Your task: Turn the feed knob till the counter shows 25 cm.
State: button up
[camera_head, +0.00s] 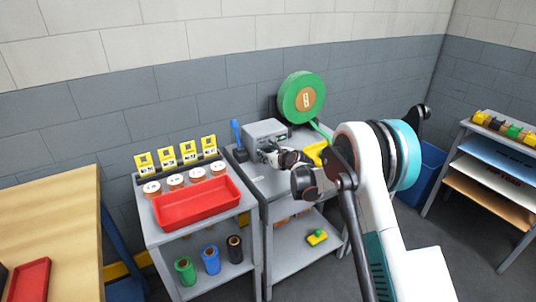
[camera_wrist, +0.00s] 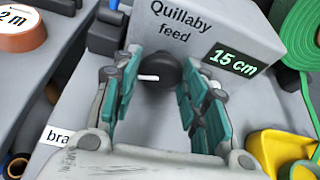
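The feed knob (camera_wrist: 160,71) is dark and round, with a white pointer mark toward its left side. It is on the front of the grey feed box (camera_wrist: 190,33), labelled "Quillaby feed". The counter (camera_wrist: 230,60) beside the label reads 15 cm in green.
A green strip roll (camera_head: 302,98) stands behind the box, its strip running down to the right. A yellow tool (camera_wrist: 275,152) lies right of my gripper. A red tray (camera_head: 197,205) and tape rolls (camera_head: 175,182) are on the cart to the left.

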jog(key=shift+c, duration=1.4)
jog(key=m+y, duration=0.1)
jog(key=m+g+y, duration=0.1)
jog(key=m, duration=0.1)
jog(key=shift+w+d+m, duration=0.1)
jog(key=shift+d+m, duration=0.1)
jog(key=shift+m, duration=0.1)
jog(key=shift+f+m+g+y, duration=0.1)
jog(key=shift+m+g+y, duration=0.4)
jog(key=shift+m+y, duration=0.55)
jog(key=shift+m+y+b, duration=0.55)
jog(key=shift+m, duration=0.9)
jog(key=o, duration=1.1)
jog(key=shift+c, duration=0.2)
